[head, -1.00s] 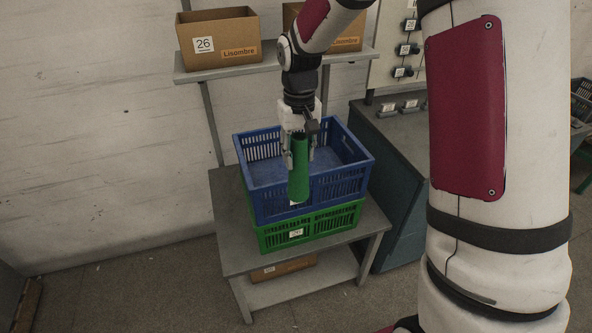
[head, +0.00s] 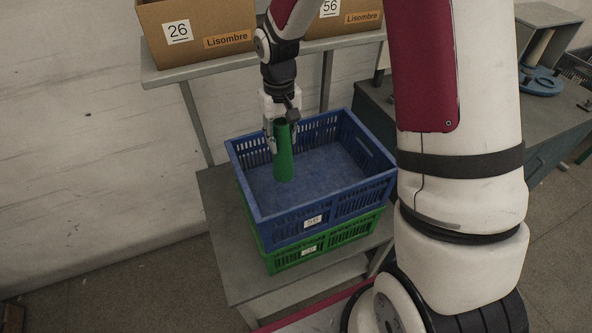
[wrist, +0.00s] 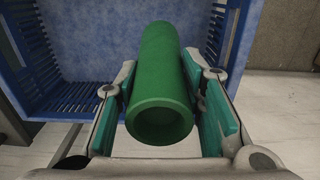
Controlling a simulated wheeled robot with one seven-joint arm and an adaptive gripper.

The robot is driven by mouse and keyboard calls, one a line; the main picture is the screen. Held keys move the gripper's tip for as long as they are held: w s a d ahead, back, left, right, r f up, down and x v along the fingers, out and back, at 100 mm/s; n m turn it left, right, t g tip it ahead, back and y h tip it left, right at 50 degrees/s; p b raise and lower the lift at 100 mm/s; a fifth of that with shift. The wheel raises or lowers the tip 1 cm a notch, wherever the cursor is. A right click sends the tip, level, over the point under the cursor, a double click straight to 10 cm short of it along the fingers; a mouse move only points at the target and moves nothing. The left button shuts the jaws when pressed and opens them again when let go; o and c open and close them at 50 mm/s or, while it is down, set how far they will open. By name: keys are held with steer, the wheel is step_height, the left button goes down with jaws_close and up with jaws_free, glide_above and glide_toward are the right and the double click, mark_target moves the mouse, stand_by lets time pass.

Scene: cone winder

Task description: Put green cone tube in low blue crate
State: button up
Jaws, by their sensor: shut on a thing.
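The green cone tube (head: 283,152) is held upright, narrow end up, in my gripper (head: 284,138). In the wrist view, the pads of my gripper (wrist: 165,105) are on both sides of the tube (wrist: 160,75), whose open end faces the camera. The blue crate (head: 288,228) stands on top of a green crate. In the head view the tube hangs over the left part of the blue crate's opening. I cannot tell whether its lower end touches the crate floor (wrist: 105,25). The visible crate floor is bare.
The green crate (head: 330,240) sits on a grey table (head: 222,215). A shelf (head: 215,70) behind holds cardboard boxes (head: 200,30) marked Lisombre, close behind my arm. A dark cabinet (head: 540,130) with a blue round object (head: 540,82) stands at right.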

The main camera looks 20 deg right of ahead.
mark_target(281, 122)
step_height(281, 122, down, 9)
steer(key=shift+r+p, duration=0.1)
steer(key=shift+p, duration=0.5)
steer(key=o, duration=1)
steer(key=shift+o, duration=0.2)
step_height(281, 122, up, 12)
steer(key=shift+b, duration=0.95)
steer(key=s+r+t, duration=0.4)
steer(key=s+r, duration=1.2)
steer(key=r, duration=0.3)
steer(key=s+r+t, duration=0.1)
steer(key=s, duration=0.7)
steer(key=shift+r+t, duration=0.3)
